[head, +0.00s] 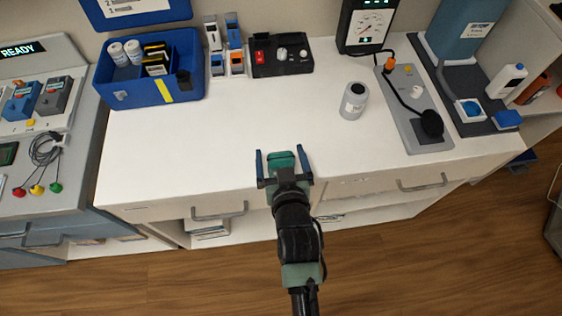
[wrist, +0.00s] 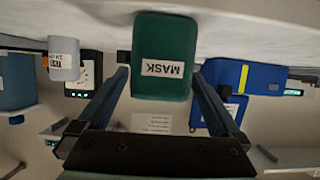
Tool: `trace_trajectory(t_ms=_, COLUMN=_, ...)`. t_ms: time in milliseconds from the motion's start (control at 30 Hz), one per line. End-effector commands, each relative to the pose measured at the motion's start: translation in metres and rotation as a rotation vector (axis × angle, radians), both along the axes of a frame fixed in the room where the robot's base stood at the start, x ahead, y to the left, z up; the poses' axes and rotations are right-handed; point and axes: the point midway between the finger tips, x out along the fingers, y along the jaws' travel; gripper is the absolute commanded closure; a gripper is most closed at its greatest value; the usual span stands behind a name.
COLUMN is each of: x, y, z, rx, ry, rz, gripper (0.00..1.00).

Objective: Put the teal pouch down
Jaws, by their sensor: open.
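The teal pouch (head: 283,160) is at the front middle of the white counter (head: 220,130). In the wrist view, which is upside down, the pouch (wrist: 164,38) is a dark green block with a white MASK label. It appears to stand upright on the counter. My gripper (head: 280,151) is open, with one blue finger on each side of the pouch. In the wrist view a gap shows between the pouch and each finger. The pouch's underside is hidden.
A blue bin (head: 130,95) with bottles and boxes is at the back left. A grey panel with a black cable (head: 412,115) lies at the right. The counter around the pouch is clear.

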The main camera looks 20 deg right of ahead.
Motion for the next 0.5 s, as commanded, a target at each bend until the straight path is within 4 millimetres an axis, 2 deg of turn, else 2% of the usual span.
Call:
trace_trajectory(t_ms=133, x=0.015, y=-0.005, z=-0.006, rx=0.001, ry=0.0, rz=-0.001, gripper=0.0)
trace_trajectory(t_ms=433, x=0.018, y=-0.006, z=-0.008, rx=0.0, ry=0.0, rz=-0.001, gripper=0.0)
trace_trajectory(t_ms=467, x=0.018, y=-0.005, z=-0.008, rx=0.0, ry=0.0, rz=-0.001, gripper=0.02)
trace_trajectory(t_ms=500, x=0.018, y=-0.005, z=-0.008, rx=0.0, ry=0.0, rz=-0.001, gripper=0.09)
